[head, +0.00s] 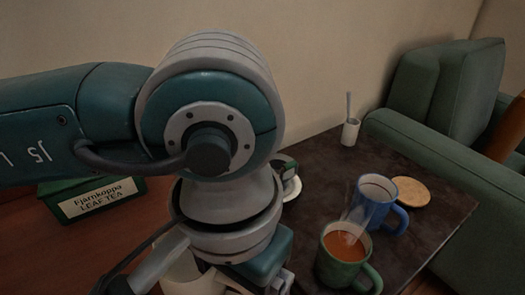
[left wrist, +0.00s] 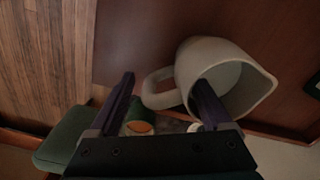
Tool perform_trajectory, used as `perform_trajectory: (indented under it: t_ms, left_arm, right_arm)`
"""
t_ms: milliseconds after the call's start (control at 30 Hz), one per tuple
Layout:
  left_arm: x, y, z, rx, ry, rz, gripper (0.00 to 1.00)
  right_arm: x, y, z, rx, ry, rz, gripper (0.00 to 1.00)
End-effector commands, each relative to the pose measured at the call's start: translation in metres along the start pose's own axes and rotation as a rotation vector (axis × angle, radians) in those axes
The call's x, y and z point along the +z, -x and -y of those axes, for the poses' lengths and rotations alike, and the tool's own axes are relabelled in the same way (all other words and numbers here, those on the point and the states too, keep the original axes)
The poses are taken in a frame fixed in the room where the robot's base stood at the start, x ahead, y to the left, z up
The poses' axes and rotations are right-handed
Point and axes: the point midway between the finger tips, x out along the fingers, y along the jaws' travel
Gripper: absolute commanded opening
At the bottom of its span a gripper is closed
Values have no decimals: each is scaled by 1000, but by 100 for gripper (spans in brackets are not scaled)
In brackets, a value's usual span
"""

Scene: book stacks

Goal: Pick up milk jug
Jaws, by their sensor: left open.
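The milk jug is a pale grey-white jug (left wrist: 232,62) with a spout and a loop handle, at the upper right of the left wrist view. My left gripper (left wrist: 165,80) is open, with its fingers on either side of the jug's handle in that view. The right-hand finger overlaps the jug's mouth; I cannot tell if it is inside or above it. Nothing is visibly gripped. In the head view, my left arm hides most of a pale vessel (head: 187,279) at the bottom, which looks like the jug. My right gripper is not in view.
A green mug (head: 331,265) of orange-brown drink and a blue mug (head: 393,220) stand right of my arm on a dark table surface (head: 319,163).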

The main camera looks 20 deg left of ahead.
Motion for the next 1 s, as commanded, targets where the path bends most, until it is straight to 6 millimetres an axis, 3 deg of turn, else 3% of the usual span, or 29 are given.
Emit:
perform_trajectory:
  t_ms: [100,800,1000]
  left_arm:
    - [0,0,0,0,0,0,80]
    - [0,1,0,0,1,0,2]
    - [0,1,0,0,1,0,0]
  right_arm:
    - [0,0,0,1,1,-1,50]
    - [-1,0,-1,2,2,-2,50]
    - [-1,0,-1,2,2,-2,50]
